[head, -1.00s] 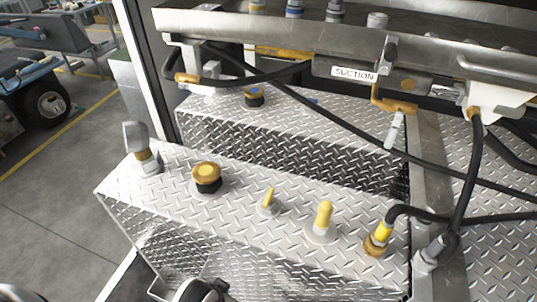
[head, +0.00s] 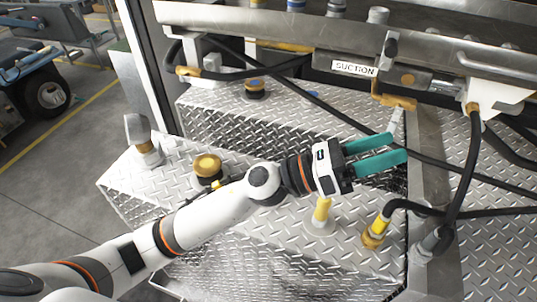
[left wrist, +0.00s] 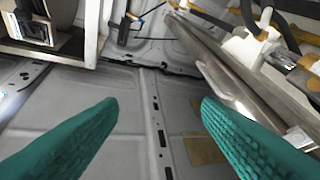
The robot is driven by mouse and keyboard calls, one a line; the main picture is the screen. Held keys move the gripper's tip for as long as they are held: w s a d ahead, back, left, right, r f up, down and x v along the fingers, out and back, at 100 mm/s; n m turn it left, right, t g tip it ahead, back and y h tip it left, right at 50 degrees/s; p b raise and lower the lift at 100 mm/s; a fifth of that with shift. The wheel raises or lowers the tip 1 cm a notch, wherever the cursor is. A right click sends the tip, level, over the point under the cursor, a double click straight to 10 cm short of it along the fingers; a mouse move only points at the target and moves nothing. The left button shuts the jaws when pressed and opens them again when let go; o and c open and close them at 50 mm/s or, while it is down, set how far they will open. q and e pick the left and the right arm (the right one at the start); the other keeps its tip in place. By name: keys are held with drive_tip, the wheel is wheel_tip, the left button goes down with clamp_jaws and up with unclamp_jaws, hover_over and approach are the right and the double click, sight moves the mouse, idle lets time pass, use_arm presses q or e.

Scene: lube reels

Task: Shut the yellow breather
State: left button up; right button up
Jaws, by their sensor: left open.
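Yellow fittings stand on the near diamond-plate tank (head: 285,262). Another is an upright, slim yellow piece on a pale base (head: 322,210), partly behind my left arm. I cannot tell which fitting is the breather or whether it is open. My left gripper (head: 398,148), with green fingers, is open and empty above and beyond the upright yellow piece. Its fingers also show spread apart in the left wrist view (left wrist: 158,104). My right gripper is not in view.
A yellow hose fitting (head: 376,232) with a black hose stands at the tank's right end, and a grey-capped fitting (head: 143,140) at its left. A metal beam with a SUCTION label (head: 355,68) crosses behind. Black hoses (head: 460,190) hang at right.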

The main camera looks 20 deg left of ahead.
use_arm(q)
wheel_tip(320, 180, down, 10)
drive_tip(key=s+d+m+g+y, duration=0.1)
drive_tip(key=s+m+g+y, duration=0.1)
drive_tip(key=m+g+y, duration=1.1)
drive_tip(key=w+a+f+m+t+y, duration=0.3)
drive_tip(key=w+a+m+y, duration=0.15)
drive_tip(key=a, duration=0.65)
drive_tip(key=w+a+f+m+t+y, duration=0.25)
drive_tip(key=w+a+m+y, duration=0.2)
drive_tip(key=a, duration=0.55)
drive_tip(key=shift+m, duration=0.3)
wheel_tip(320, 180, down, 12)
drive_tip(key=p, duration=0.2)
drive_tip(key=shift+w+a+r+p, duration=0.1)
drive_tip(key=shift+a+r+p, duration=0.05)
drive_tip(key=shift+r+p, duration=0.15)
